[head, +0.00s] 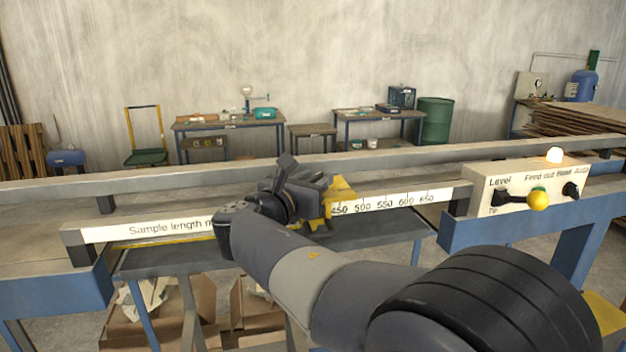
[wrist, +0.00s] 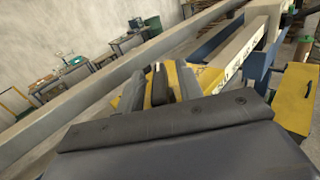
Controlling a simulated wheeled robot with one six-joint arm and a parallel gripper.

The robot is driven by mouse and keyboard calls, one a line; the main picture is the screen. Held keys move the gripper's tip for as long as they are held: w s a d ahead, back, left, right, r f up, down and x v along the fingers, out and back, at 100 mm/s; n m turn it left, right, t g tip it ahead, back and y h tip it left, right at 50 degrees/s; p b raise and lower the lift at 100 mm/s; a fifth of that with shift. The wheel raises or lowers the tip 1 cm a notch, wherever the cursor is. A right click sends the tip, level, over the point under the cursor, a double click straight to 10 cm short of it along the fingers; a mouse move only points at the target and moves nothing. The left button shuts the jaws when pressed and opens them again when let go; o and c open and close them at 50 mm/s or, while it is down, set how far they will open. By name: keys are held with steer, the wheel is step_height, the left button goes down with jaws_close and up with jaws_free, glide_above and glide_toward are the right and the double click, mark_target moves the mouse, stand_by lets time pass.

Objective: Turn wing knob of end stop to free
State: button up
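The yellow end stop (head: 342,193) sits on the white length scale (head: 395,201), left of the 450 mark in the head view. It also shows in the wrist view (wrist: 172,76), beyond my fingers. My gripper (head: 303,184) is at the end stop and hides much of it in the head view. In the wrist view, a dark upright piece that looks like the wing knob (wrist: 159,86) stands between the two fingers of my gripper (wrist: 160,84). The fingers are apart, with yellow showing on both sides of the knob. Its turned position is hard to tell.
A long grey rail (head: 400,158) runs behind the scale. A control box (head: 520,190) with a yellow knob (head: 537,199) and a lit lamp (head: 555,155) stands at the right. Cardboard boxes (head: 175,320) are below. Worktables (head: 228,124) stand against the far wall.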

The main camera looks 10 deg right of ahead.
steer(key=shift+c, duration=0.4)
jaws_close()
steer(key=shift+n+t+y, duration=0.3)
steer(key=shift+y, duration=0.1)
steer(key=n+t+y+b, duration=0.1)
steer(key=n+y+b, duration=0.1)
steer(key=y, duration=0.1)
steer(key=n+t+y+b, duration=0.1)
steer(key=n+t+y, duration=0.1)
steer(key=y, duration=0.1)
steer(key=shift+d+f+n+t+y+b, duration=0.15)
steer(key=shift+n+t+y+b, duration=0.15)
steer(key=shift+n+b, duration=0.1)
steer(key=shift+n+t+y+b, duration=0.4)
steer(key=shift+n+y+b, duration=1.05)
steer(key=shift+y, duration=0.95)
steer(key=shift+n+y, duration=0.35)
steer(key=shift+y, duration=0.05)
steer(key=shift+o, duration=0.4)
jaws_free()
